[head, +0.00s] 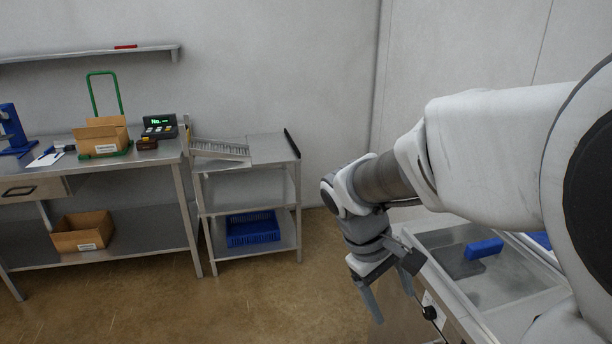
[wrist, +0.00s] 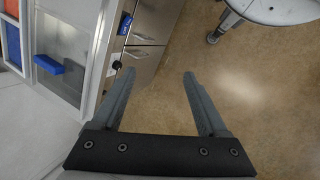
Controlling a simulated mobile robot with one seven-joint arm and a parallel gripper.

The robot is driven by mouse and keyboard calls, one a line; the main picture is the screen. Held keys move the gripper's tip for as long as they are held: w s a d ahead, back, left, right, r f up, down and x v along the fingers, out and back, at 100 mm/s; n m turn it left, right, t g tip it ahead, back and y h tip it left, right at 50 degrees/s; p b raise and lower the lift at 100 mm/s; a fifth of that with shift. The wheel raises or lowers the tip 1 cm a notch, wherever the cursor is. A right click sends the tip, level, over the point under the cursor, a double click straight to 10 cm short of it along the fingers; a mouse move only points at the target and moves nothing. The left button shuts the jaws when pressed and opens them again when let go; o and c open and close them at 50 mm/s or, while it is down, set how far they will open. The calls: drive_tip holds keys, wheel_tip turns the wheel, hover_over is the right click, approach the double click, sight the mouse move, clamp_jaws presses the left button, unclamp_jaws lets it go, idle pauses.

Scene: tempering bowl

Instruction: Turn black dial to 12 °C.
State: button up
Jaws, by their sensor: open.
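A small black dial (head: 429,313) sticks out from a pale plate on the front of a steel counter (head: 449,283), at the lower right of the head view. It also shows in the wrist view (wrist: 117,65), just left of the left fingertip. Its scale and setting are too small to read. My gripper (head: 388,294) is open and empty, pointing down in front of the counter, a little left of the dial. In the wrist view my gripper (wrist: 158,76) has both fingers spread above the floor, with nothing between them.
A blue block (head: 484,248) lies in the recessed counter top. At the left stand a workbench (head: 100,167) with cardboard boxes and a display, and a steel shelf cart (head: 270,149) with a blue crate (head: 252,229). The brown floor (head: 280,310) between is clear.

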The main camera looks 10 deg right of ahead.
drive_tip(key=w+d+f+n+g+h+b, duration=0.25)
drive_tip(key=w+f+n+h, duration=0.55)
drive_tip(key=f, duration=0.7)
drive_tip(key=n+t+h+b, duration=0.1)
drive_tip(key=n+t+h, duration=0.4)
drive_tip(key=n+t, duration=0.15)
approach(425, 315)
drive_tip(key=shift+g, duration=0.4)
drive_tip(key=d, duration=0.2)
drive_tip(key=w+d, duration=0.1)
drive_tip(key=d, duration=0.5)
drive_tip(key=shift+w+d+p, duration=0.25)
drive_tip(key=shift+w+p, duration=0.05)
drive_tip(key=shift+p, duration=0.05)
clamp_jaws()
